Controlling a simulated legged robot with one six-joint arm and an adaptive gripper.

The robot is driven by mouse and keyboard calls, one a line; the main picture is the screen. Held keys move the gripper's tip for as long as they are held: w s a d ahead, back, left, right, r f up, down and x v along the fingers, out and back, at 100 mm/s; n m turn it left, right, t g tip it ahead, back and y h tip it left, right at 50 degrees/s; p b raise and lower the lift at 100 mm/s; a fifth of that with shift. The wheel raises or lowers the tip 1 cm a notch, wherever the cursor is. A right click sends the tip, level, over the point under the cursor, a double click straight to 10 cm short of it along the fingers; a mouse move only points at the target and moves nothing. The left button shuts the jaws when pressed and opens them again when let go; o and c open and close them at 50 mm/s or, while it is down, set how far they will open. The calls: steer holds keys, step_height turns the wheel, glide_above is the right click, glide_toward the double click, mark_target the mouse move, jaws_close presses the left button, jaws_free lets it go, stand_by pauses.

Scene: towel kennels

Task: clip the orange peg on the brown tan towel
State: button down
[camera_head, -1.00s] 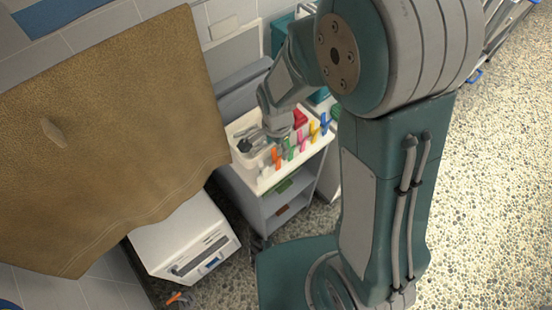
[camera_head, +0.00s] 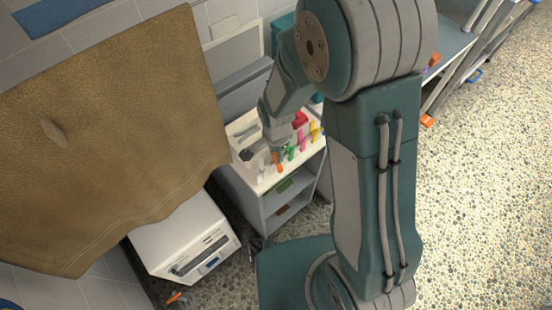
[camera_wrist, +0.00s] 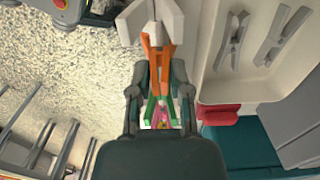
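The brown tan towel (camera_head: 110,140) hangs large at the left of the head view, with a small raised fold on it. The orange peg (camera_head: 279,167) stands on the front strip of the white-topped cart, in a row of coloured pegs. In the wrist view, the orange peg (camera_wrist: 158,58) appears beyond and between the finger tips. My gripper (camera_wrist: 158,98) is open, with one finger on each side of the peg row. In the head view, my gripper (camera_head: 277,148) is just above the orange peg. Contact with the peg cannot be told.
A white peg (camera_wrist: 150,20) stands beside the orange one; green (camera_head: 291,153), pink and yellow pegs are on the other side. A tray (camera_wrist: 255,90) with grey pegs lies alongside. A white box-shaped unit (camera_head: 185,240) stands below the towel. Open pebbled floor is at right.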

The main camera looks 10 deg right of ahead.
stand_by(0.3)
steer(key=shift+r, duration=3.8)
steer(key=shift+s, duration=0.1)
